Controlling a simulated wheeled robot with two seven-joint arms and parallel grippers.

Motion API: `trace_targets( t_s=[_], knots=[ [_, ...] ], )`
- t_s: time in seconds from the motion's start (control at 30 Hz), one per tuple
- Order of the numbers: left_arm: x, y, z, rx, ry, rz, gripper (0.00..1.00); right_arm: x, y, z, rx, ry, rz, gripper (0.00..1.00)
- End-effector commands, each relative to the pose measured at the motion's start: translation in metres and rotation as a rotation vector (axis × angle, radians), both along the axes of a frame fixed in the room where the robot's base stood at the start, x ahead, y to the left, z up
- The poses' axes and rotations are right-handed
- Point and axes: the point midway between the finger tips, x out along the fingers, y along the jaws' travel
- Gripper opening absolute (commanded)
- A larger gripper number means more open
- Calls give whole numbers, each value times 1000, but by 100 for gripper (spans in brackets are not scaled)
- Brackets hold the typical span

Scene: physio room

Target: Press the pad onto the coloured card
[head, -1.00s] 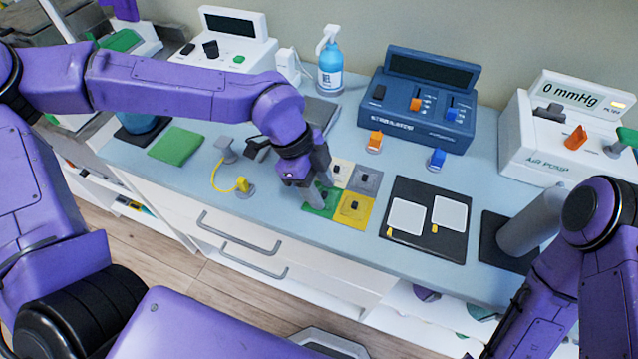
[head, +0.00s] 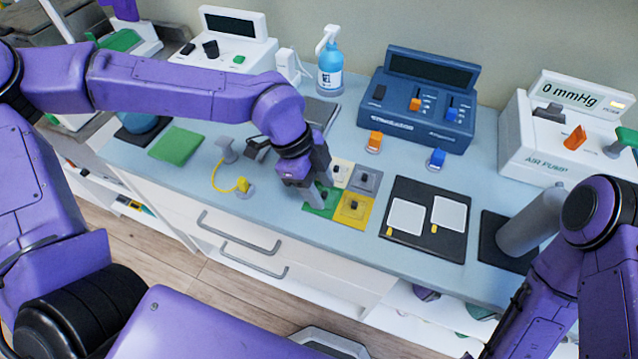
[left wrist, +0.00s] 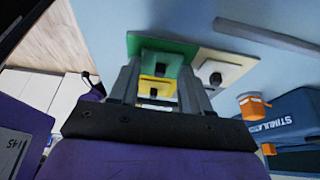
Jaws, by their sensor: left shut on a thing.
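The coloured card (head: 355,214) lies near the front edge of the bench, with green, yellow, cream and grey squares. Black studs show on the yellow, cream and grey squares. My left gripper (head: 318,196) points down at the green square (head: 322,208) and is shut on the pad, which its fingers mostly hide. In the left wrist view the fingers (left wrist: 157,85) stand a little apart, with green and yellow surfaces and dark pieces between and beyond them. The cream square (left wrist: 232,66) is beside them. I cannot tell whether the pad touches the card. My right gripper is out of view.
A black mat (head: 428,246) with two white squares lies right of the card. A blue stimulator (head: 415,130) with orange and blue plugs stands behind. A yellow-corded plug (head: 243,186) and green cloth (head: 176,146) lie left.

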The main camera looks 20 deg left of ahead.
Motion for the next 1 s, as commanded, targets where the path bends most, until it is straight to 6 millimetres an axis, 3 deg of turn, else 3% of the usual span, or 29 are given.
trace_targets(
  t_s=[0.87, 0.9, 0.97, 1.0],
  knots=[
    [0, 0, 1, 0, -1, 0, 28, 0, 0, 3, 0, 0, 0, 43],
    [0, 0, 1, 0, -1, 0, 54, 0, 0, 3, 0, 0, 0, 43],
    [0, 0, 1, 0, -1, 0, 73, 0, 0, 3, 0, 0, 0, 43],
    [0, 0, 1, 0, -1, 0, 77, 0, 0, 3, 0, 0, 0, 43]
  ],
)
